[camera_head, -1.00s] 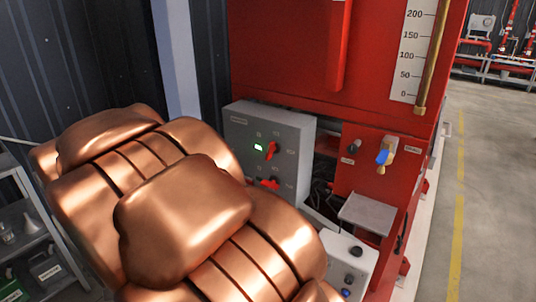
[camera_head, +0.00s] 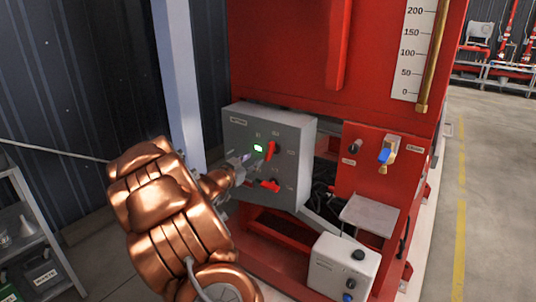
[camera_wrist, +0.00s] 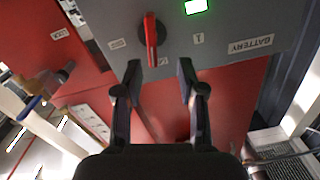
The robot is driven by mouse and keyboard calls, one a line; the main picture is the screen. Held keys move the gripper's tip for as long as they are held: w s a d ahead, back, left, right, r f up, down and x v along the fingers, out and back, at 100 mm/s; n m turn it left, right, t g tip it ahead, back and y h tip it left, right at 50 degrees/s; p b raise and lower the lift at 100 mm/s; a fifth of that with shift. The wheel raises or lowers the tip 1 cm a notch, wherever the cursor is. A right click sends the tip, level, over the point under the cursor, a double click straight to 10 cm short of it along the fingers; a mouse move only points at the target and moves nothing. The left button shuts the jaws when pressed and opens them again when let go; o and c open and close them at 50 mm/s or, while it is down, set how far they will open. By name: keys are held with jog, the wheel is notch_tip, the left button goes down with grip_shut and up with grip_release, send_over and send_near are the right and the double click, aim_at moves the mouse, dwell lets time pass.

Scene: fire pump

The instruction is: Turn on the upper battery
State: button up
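The grey battery box (camera_head: 238,150) is on the front of the red pump unit, and it also shows in the wrist view (camera_wrist: 100,18). It has an upper red switch (camera_head: 271,150) beside a lit green indicator (camera_head: 258,148) and a lower red switch (camera_head: 269,185). The wrist view shows one red switch (camera_wrist: 151,40) near a green light (camera_wrist: 196,6) and an upside-down BATTERY label (camera_wrist: 250,44). My gripper (camera_head: 244,159) is left of the switches, close to the box. In the wrist view my gripper (camera_wrist: 160,72) is open and empty, its fingertips apart from the switch.
A blue-handled valve (camera_head: 384,156) is on the red panel to the right. A white control box (camera_head: 342,268) with buttons stands below. A grey shelf (camera_head: 35,235) is at the left. Open floor (camera_head: 495,200) lies at the far right.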

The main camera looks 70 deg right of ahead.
aim_at(267, 151)
jog(key=shift+g, duration=0.4)
jog(key=shift+s+p+x, duration=0.25)
jog(key=shift+p+x, duration=0.15)
jog(key=shift+x, duration=1.7)
jog(key=shift+s+p+x, duration=0.2)
jog(key=shift+p+x, duration=0.15)
jog(key=shift+x, duration=1.75)
jog(key=shift+a, duration=0.1)
grip_shut()
